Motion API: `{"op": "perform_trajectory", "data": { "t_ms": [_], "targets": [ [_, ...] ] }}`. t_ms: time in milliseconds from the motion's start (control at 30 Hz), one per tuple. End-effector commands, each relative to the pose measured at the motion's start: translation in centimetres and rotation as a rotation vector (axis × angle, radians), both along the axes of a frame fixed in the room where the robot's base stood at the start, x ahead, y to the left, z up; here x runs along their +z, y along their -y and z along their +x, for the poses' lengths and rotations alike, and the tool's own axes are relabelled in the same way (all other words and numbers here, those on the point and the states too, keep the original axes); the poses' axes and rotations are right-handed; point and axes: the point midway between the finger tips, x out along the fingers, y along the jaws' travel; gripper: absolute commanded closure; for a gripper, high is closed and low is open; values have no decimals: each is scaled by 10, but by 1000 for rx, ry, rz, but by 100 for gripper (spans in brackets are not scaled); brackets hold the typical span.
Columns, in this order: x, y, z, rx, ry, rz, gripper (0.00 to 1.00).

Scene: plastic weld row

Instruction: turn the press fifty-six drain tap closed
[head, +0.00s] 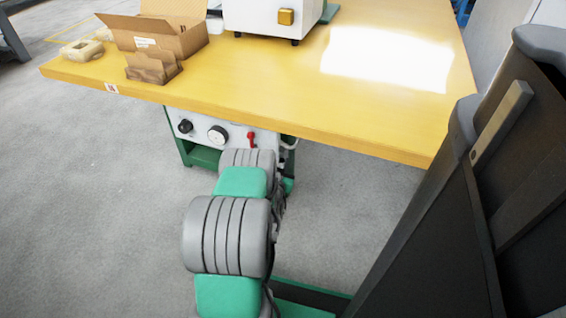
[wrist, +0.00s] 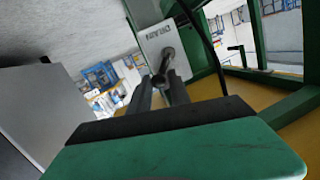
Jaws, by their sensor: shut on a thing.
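In the wrist view a light plate (wrist: 163,42) is lettered DRAIN and carries the drain tap's dark lever (wrist: 167,54). The lever lies between the two fingers of my gripper (wrist: 166,80), which is shut on it. The lever points down from its pivot, toward my gripper in this picture. Its lower part is partly hidden between the fingers. In the head view my green and grey arm reaches under the yellow table, and the gripper and DRAIN plate cannot be made out there.
The yellow table (head: 290,75) overhangs my arm. Below it a light panel (head: 203,131) carries a gauge (head: 217,135), a black knob (head: 185,126) and a red lever (head: 251,139). Green frame bars (wrist: 258,40) stand close beside the plate. A cardboard box (head: 165,38) is on the table.

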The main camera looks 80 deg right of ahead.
Motion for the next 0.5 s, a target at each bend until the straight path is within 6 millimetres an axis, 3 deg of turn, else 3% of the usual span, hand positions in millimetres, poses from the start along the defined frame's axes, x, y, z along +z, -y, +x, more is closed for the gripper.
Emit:
{"op": "perform_trajectory", "data": {
  "t_ms": [500],
  "targets": [
    [0, -2, 7, 0, -231, 33, 100]
  ]
}}
